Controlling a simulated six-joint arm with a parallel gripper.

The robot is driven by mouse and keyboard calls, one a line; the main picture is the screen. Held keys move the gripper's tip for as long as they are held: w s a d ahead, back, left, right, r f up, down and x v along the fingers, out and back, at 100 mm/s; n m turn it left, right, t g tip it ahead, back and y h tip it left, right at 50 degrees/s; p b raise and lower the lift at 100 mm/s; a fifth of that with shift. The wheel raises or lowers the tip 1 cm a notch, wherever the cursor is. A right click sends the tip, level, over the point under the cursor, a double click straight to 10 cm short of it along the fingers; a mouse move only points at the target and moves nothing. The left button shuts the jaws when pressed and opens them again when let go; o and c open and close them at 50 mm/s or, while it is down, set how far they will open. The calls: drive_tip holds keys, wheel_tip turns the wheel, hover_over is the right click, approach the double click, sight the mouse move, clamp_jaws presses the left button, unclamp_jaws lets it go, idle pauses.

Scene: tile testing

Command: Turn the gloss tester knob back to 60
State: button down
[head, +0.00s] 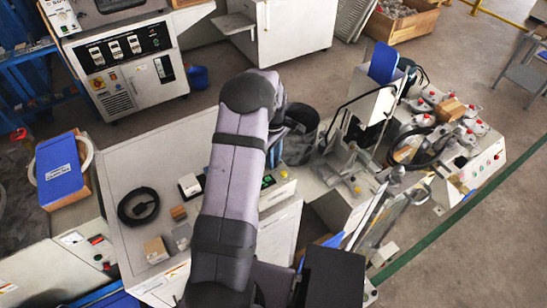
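My arm reaches up through the middle of the head view and bends at its top, over a light grey worktop (120,180). My gripper is hidden behind the arm, so neither its fingers nor anything in them shows. A pale instrument panel (279,190) with a small green display and small buttons shows just right of the arm; I cannot tell if it is the gloss tester. A small white and black device (190,185) sits left of the arm. No knob or 60 mark can be made out.
A black cable coil (138,206), small brown blocks (178,213) and a tan box (155,250) lie on the worktop. A blue-topped box (60,172) stands left. A machine with hoses (410,145) stands right. A control cabinet (125,70) is behind.

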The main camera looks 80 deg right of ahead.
drive_tip(key=shift+m, duration=0.3)
drive_tip(key=m+b, duration=0.1)
drive_tip(key=m, duration=0.2)
drive_tip(key=shift+m, duration=0.3)
drive_tip(key=m, duration=0.4)
drive_tip(key=shift+m+b, duration=0.3)
drive_tip(key=shift+b, duration=0.05)
drive_tip(key=m, duration=0.8)
drive_tip(key=shift+m+b, duration=0.35)
drive_tip(key=shift+m, duration=0.05)
drive_tip(key=shift+d+r, duration=0.1)
drive_tip(key=c, duration=1.5)
unclamp_jaws()
